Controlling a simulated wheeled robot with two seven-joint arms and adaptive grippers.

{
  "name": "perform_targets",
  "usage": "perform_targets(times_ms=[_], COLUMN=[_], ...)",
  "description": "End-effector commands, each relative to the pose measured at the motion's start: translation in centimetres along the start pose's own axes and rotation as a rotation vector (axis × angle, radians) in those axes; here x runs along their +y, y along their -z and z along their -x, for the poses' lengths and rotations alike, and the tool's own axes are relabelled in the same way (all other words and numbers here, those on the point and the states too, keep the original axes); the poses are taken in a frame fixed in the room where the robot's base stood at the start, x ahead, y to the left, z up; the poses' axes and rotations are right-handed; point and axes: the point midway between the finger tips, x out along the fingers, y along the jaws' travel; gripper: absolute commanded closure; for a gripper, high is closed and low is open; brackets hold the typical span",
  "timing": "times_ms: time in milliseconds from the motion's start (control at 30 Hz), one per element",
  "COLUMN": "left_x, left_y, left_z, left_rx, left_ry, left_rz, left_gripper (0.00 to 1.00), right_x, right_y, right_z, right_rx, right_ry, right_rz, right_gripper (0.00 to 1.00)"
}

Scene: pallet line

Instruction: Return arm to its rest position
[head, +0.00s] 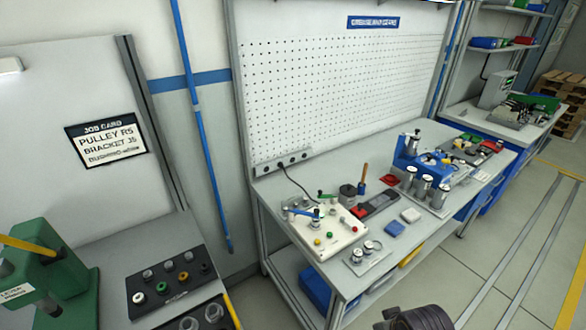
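A dark, rounded part, seemingly of my own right arm, shows at the bottom edge right of the middle, in front of the workbench (372,300). It is cut off by the frame, and no gripper fingers can be made out on it. My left arm and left gripper are not in the picture. Whether either gripper holds anything cannot be seen.
A white fixture (338,243) with coloured knobs and a blue-and-silver fixture (425,165) stand on the bench. A green press (50,270) and a dark parts tray (172,283) are at lower left. Grey floor (515,225) at right is clear.

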Motion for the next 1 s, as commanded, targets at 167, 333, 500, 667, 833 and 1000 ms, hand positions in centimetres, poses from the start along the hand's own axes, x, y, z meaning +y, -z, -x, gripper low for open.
perform_targets(times_ms=[167,333,500,667,833,1000], left_x=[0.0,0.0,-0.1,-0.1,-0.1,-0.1], left_y=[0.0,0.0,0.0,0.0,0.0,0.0], left_z=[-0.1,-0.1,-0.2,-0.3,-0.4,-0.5], left_rx=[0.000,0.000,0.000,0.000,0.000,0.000], left_ry=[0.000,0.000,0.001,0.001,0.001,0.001], left_rz=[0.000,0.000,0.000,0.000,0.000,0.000], left_gripper=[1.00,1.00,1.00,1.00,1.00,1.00], right_x=[-0.1,-0.2,-0.3,-0.5,-0.7,-0.9], right_y=[0.0,-0.2,-0.5,-1.2,-2.3,-3.7], right_z=[-1.9,-3.7,-6.1,-9.5,-13.5,-17.4], right_rx=[-0.005,-0.011,-0.018,-0.030,-0.043,-0.055], right_ry=[0.003,0.004,0.006,0.008,0.010,0.012], right_rz=[0.001,0.002,0.003,0.004,0.006,0.008], right_gripper=[1.00,1.00,1.00,1.00,1.00,1.00])
